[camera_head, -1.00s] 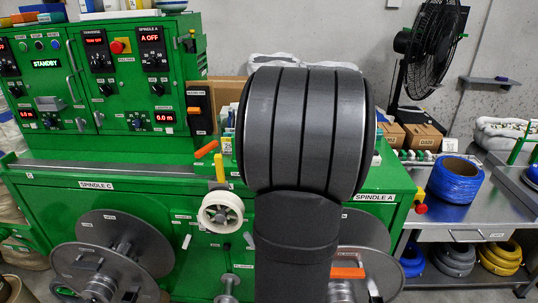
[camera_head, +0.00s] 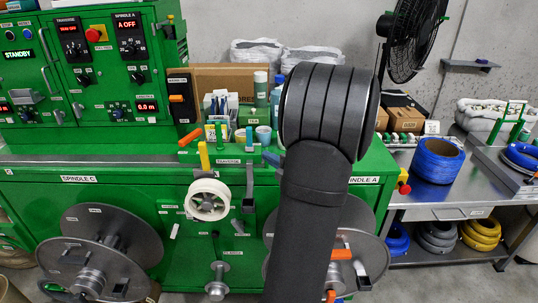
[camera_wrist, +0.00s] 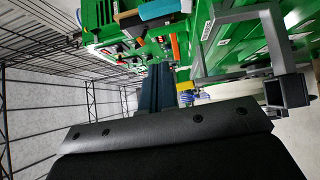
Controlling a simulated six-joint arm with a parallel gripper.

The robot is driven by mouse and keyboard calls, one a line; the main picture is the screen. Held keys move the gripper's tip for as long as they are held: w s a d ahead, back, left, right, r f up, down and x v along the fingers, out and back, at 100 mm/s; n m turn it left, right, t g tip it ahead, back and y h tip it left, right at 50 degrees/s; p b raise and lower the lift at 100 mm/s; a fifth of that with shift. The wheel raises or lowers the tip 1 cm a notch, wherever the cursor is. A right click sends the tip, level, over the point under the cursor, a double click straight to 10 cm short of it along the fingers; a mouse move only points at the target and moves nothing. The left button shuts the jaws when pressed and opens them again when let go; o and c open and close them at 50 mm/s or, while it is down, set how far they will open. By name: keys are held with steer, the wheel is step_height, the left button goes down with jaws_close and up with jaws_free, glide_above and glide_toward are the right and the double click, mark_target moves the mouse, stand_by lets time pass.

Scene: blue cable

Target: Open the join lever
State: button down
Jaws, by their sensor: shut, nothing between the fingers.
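Several levers show on the green machine (camera_head: 90,158), and I cannot read which is the join lever. An orange lever (camera_head: 190,137) tilts beside a yellow one (camera_head: 204,155) above a white pulley (camera_head: 208,199). A blue lever-like part (camera_head: 272,158) shows left of my arm. Another orange handle (camera_head: 341,254) is low by the right reel. In the wrist view, a grey bracket (camera_wrist: 240,40) stands at the right and a tan-and-teal bar (camera_wrist: 150,14) at the top. My gripper (camera_wrist: 157,88) appears as dark shut fingers, apart from these. My arm hides it in the head view.
A large reel (camera_head: 99,252) is at the lower left. Jars and boxes stand on the machine top. A steel table (camera_head: 440,205) with a blue cable coil (camera_head: 438,160) and a fan (camera_head: 415,35) are at the right. Wire shelving (camera_wrist: 45,95) is left in the wrist view.

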mark_target(249, 134)
steer(key=w+a, duration=0.5)
steer(key=w, duration=0.4)
steer(key=shift+w+a+r, duration=0.2)
steer(key=shift+a, duration=0.05)
steer(key=shift+w+r+m+g+h, duration=0.25)
steer(key=shift+w+m+g+h, duration=0.1)
steer(key=shift+m, duration=0.15)
steer(key=shift+w+r+m+g+h, duration=0.25)
steer(key=shift+w+m+g, duration=0.15)
steer(key=shift+g, duration=0.05)
steer(key=shift+w+r, duration=0.1)
steer(key=shift+w, duration=0.65)
steer(key=shift+w, duration=0.1)
steer(key=shift+r, duration=0.1)
